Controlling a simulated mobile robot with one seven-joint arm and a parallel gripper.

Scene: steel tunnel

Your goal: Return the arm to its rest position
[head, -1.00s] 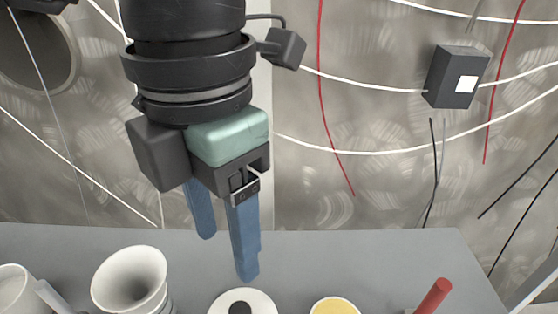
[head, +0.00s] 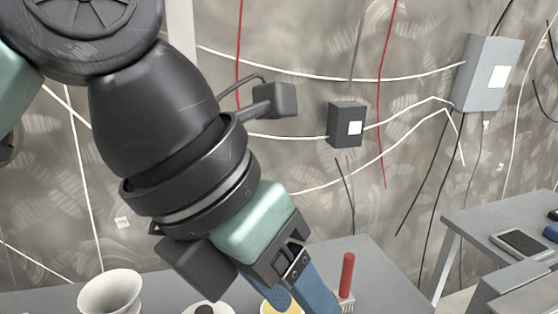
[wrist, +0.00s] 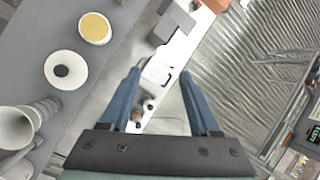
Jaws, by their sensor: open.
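My gripper (head: 298,297) is at the bottom centre of the head view, with the arm slanting down to it from the upper left. Its blue fingers run to the bottom edge there, so their tips are not clearly seen. In the wrist view the two blue fingers (wrist: 158,82) stand well apart with nothing between them. The gripper is open and empty. In the wrist view the fingers point beyond the edge of the grey table (wrist: 112,38), over the lower floor area.
On the table are a white flared vase (head: 110,291), a dish with a dark centre (wrist: 65,70), a yellow-topped round dish (wrist: 95,28) and an upright red cylinder (head: 347,275). A second table (head: 478,222) stands at right. Boxes (head: 346,124) and cables line the wall.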

